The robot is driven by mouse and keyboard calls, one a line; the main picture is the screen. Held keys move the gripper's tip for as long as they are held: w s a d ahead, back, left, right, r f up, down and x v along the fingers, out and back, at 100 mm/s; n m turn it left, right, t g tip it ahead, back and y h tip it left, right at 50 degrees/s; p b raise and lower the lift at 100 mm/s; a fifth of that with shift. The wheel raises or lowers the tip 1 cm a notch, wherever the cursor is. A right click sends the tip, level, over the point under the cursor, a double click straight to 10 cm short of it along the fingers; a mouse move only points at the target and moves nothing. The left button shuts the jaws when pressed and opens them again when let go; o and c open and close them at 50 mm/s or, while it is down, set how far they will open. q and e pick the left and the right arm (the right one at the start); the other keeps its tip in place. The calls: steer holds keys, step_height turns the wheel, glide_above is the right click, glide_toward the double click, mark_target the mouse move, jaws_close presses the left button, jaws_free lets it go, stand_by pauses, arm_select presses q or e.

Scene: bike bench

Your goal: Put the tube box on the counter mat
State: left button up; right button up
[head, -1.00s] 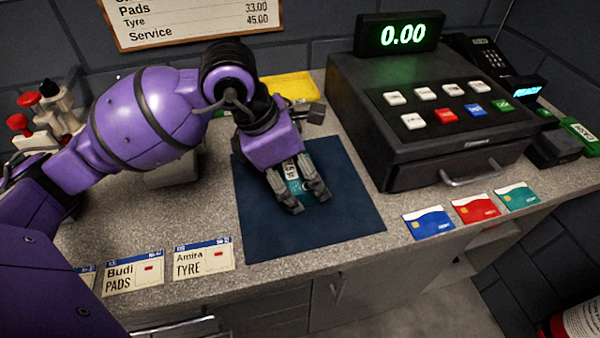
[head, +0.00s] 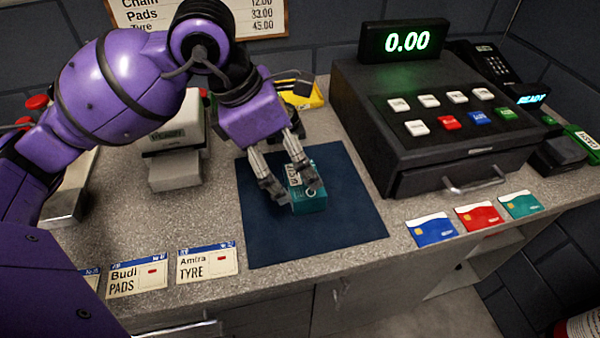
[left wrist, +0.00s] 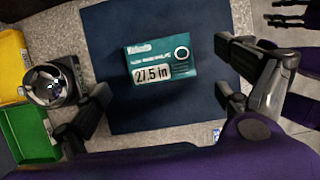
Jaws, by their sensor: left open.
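The tube box (head: 309,197) is a small teal box with a white label. It lies on the dark blue counter mat (head: 335,225), near the mat's middle. In the left wrist view the tube box (left wrist: 160,62) lies flat, its label reading "27.5 in", with the mat (left wrist: 112,30) showing around it. My left gripper (head: 292,192) is open above the box, its fingers spread. My right gripper is not in the head view.
A black cash register (head: 430,120) stands right of the mat. Three cards, including a red one (head: 478,215), lie at the counter's front right. Paper job tags (head: 207,263) lie front left. A yellow tray (head: 312,96) is behind the mat, a grey device (head: 172,165) to its left.

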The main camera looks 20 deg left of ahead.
arm_select(q)
steer(key=v, duration=0.5)
steer(key=shift+r, duration=0.1)
